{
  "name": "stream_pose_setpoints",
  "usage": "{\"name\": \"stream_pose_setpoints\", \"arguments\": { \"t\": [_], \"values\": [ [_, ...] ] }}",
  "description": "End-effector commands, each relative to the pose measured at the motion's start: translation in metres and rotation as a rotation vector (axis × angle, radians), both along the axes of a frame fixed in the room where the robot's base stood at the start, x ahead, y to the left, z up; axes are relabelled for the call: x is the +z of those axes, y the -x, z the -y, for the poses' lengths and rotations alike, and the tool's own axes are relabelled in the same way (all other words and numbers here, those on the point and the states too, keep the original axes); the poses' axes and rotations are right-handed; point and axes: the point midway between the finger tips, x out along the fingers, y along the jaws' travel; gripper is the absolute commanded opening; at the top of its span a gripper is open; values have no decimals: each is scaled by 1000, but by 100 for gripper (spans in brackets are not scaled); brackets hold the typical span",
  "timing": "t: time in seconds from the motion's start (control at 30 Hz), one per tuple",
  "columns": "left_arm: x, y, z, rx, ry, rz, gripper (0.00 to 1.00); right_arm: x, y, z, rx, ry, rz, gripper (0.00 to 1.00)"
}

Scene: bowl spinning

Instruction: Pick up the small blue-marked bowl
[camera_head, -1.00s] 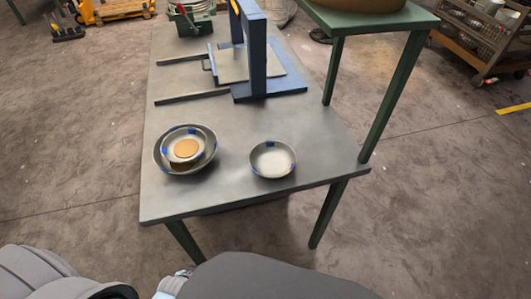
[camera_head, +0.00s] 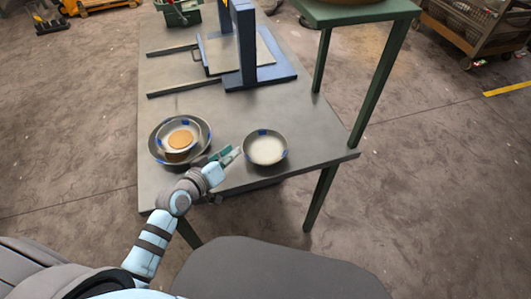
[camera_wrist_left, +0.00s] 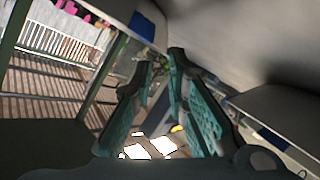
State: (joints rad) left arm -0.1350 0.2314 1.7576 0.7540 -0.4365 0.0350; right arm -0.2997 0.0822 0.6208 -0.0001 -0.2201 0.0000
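A bowl with blue marks and a pale inside (camera_head: 265,151) sits on the grey table's near right part. To its left, a smaller blue-marked bowl (camera_head: 164,137) with a tan disc in it sits inside a larger grey bowl (camera_head: 157,152). My left gripper (camera_head: 231,154) is between the two groups, close to the right bowl's left rim; contact cannot be told. In the left wrist view its teal fingers (camera_wrist_left: 163,72) stand apart with nothing clear between them. Blurred grey surfaces with blue patches fill that view's right side. My right gripper is not in view.
The grey table (camera_head: 310,125) carries a blue frame press (camera_head: 245,50) and two dark rails behind the bowls. A taller green-legged table (camera_head: 380,80) stands at the right. A green box (camera_head: 180,14) sits at the back. The table right of the bowls is clear.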

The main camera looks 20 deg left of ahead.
Motion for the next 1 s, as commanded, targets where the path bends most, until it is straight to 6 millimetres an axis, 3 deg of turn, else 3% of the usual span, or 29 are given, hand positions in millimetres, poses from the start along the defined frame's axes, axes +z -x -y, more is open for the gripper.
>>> {"name": "stream_pose_setpoints", "arguments": {
  "t": [0.5,0.7,0.8,1.0],
  "values": [
    [-28,-72,17,-1,-2,-2,15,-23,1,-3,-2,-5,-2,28],
    [-27,-74,17,-2,-3,-2,15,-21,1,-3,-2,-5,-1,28],
    [-27,-73,17,-2,-3,-2,0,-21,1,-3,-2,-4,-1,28],
    [-27,-73,17,-1,-3,-1,0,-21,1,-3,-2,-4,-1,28]
  ]
}}
